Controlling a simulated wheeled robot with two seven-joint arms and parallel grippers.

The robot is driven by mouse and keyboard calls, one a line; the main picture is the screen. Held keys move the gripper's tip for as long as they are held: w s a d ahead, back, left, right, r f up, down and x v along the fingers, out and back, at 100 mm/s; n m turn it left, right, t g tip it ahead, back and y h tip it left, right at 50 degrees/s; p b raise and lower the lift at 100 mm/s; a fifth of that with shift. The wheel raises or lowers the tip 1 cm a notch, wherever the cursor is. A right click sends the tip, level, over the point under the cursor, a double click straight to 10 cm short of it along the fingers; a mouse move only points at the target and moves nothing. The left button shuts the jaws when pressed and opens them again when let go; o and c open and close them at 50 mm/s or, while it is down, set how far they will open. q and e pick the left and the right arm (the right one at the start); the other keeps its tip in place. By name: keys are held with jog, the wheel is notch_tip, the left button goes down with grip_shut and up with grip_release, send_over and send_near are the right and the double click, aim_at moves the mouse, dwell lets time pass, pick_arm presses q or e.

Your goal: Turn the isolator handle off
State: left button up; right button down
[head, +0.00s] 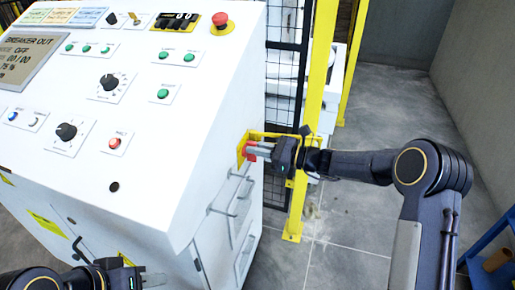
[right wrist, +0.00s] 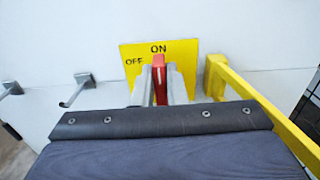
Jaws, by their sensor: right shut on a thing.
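The isolator handle is red (right wrist: 161,84) and sits in front of a yellow plate (right wrist: 183,52) marked ON at the top and OFF at the left. The handle stands upright, in line with the ON mark. My right gripper (right wrist: 160,88) has a finger on each side of the handle and is shut on it. In the head view the handle (head: 250,152) is a small red patch on the cabinet's right side, with my right gripper (head: 259,150) reaching it from the right. My left gripper (head: 152,280) is low at the left, away from the handle; its finger opening is unclear.
The white control cabinet (head: 150,180) fills the left, with knobs and buttons on its sloped top. A yellow guard bar (right wrist: 262,105) is close to the right of the handle. Grey pull handles (head: 238,195) are below. A yellow post (head: 316,100) and black mesh stand behind.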

jog(key=n+b, duration=0.5)
jog(key=b, duration=0.2)
jog(key=s+f+n+b, duration=0.1)
jog(key=n+b, duration=0.4)
jog(key=b, duration=0.2)
jog(key=f+n+b, duration=0.1)
jog(key=n+b, duration=0.5)
jog(key=b, duration=0.2)
jog(key=shift+s+a, duration=0.25)
jog(key=shift+s, duration=0.1)
jog(key=shift+n+b, duration=1.1)
jog(key=shift+b, duration=0.05)
jog(key=c, duration=1.5)
grip_release()
jog(key=shift+o, duration=0.2)
